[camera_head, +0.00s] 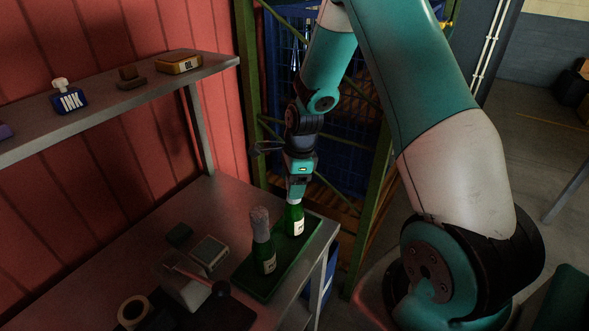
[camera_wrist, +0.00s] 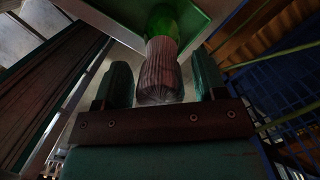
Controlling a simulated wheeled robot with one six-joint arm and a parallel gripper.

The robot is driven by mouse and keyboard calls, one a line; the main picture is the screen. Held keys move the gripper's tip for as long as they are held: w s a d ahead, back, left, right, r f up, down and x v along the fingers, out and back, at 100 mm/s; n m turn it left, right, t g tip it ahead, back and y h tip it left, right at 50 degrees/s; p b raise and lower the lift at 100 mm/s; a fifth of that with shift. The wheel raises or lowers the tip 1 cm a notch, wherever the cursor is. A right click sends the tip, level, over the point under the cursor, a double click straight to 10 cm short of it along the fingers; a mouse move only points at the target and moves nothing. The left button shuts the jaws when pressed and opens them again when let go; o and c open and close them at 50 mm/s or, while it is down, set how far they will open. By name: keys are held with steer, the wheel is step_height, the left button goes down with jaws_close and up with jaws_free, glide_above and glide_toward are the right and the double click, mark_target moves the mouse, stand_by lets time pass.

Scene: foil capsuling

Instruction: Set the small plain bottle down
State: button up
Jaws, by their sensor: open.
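A green bottle with a pale label (camera_head: 294,222) stands upright on the green tray (camera_head: 252,284), near its far end. My gripper (camera_head: 297,192) is straight above it, around its top, which it hides in the head view. In the wrist view the bottle's green body (camera_wrist: 172,20) and its pale, ribbed neck cover (camera_wrist: 161,62) show between my two fingers (camera_wrist: 163,80). The fingers are open, with a narrow gap on each side of the neck.
On the bench left of the tray are a pale box (camera_head: 209,252), a small green block (camera_head: 179,235) and a tape roll (camera_head: 134,309). A shelf above holds an ink bottle (camera_head: 70,97) and an oil box (camera_head: 179,63). A green rack post (camera_head: 371,205) stands right of the bench.

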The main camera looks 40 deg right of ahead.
steer(key=r+b, duration=0.1)
steer(key=r, duration=0.2)
steer(key=d+r+b, duration=0.1)
steer(key=r, duration=0.3)
steer(key=r+b, duration=0.1)
steer(key=r, duration=0.3)
steer(key=shift+s+d+r+b, duration=0.15)
steer(key=shift+s+d+b, duration=0.05)
steer(key=shift+s+b, duration=0.15)
steer(key=s+a+r+n+y, duration=0.1)
steer(key=s+a+r+n, duration=0.2)
steer(key=s+a+n, duration=0.7)
steer(key=s+a+r+n+y, duration=0.1)
steer(key=s+a+r+n, duration=0.3)
steer(key=s+a+n, duration=0.7)
steer(key=a+n, duration=0.2)
steer(key=n, duration=0.7)
steer(key=shift+s+a+r+g+y, duration=0.2)
steer(key=shift+s+a+g+y, duration=0.1)
steer(key=shift+a+g, duration=0.1)
step_height(320, 180, down, 6)
steer(key=b, duration=0.6)
steer(key=shift+f, duration=0.15)
